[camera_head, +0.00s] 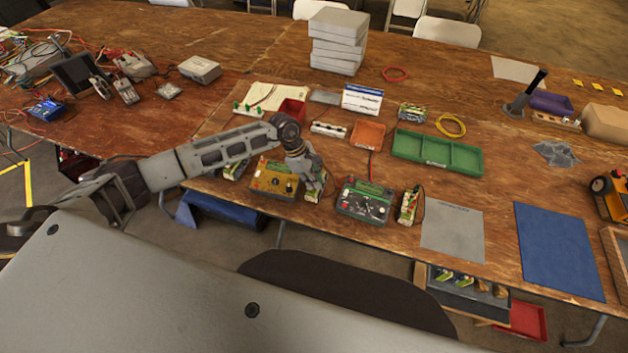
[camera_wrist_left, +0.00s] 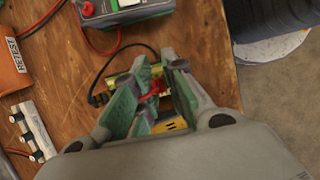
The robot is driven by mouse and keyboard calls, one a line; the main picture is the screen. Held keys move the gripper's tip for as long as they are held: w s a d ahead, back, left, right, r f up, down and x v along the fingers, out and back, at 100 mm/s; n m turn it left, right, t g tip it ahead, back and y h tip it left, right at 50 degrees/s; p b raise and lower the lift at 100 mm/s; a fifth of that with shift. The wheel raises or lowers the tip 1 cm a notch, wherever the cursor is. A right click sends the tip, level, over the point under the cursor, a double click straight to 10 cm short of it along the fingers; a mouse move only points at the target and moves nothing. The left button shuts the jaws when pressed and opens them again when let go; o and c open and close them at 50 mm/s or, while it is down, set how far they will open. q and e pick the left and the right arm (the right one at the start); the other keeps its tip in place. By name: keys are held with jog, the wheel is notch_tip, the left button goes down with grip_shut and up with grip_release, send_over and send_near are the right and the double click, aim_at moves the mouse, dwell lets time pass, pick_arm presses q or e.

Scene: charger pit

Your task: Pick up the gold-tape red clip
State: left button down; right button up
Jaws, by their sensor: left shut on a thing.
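My left gripper (camera_head: 314,190) reaches down to the front part of the wooden table, between a yellow charger box (camera_head: 272,181) and a dark charger box with a green top (camera_head: 363,201). In the left wrist view the gripper (camera_wrist_left: 156,88) is shut on a small red clip (camera_wrist_left: 155,90), mostly hidden between the green-padded fingers. I cannot make out gold tape on it. A yellow-green battery pack (camera_wrist_left: 112,80) with a black lead lies just under and beside the fingers. My right gripper is not in view.
Another battery pack (camera_head: 408,206) stands right of the dark charger. A green divided tray (camera_head: 437,153), an orange bin (camera_head: 367,135) and a grey mat (camera_head: 452,233) lie around. In the wrist view a red lead (camera_wrist_left: 98,52) curves near the charger. The table's front edge is close.

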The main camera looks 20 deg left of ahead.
pick_arm(q)
notch_tip(320, 180, up, 9)
jog(key=shift+f+b, duration=0.15)
jog(key=shift+b, duration=0.6)
jog(key=shift+r, duration=0.6)
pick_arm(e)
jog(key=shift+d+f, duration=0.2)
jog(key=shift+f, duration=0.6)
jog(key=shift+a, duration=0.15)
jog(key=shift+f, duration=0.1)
pick_arm(q)
jog(key=shift+f+b, duration=0.15)
jog(key=shift+b, duration=0.6)
jog(key=shift+d, duration=0.1)
jog(key=shift+b, duration=1.25)
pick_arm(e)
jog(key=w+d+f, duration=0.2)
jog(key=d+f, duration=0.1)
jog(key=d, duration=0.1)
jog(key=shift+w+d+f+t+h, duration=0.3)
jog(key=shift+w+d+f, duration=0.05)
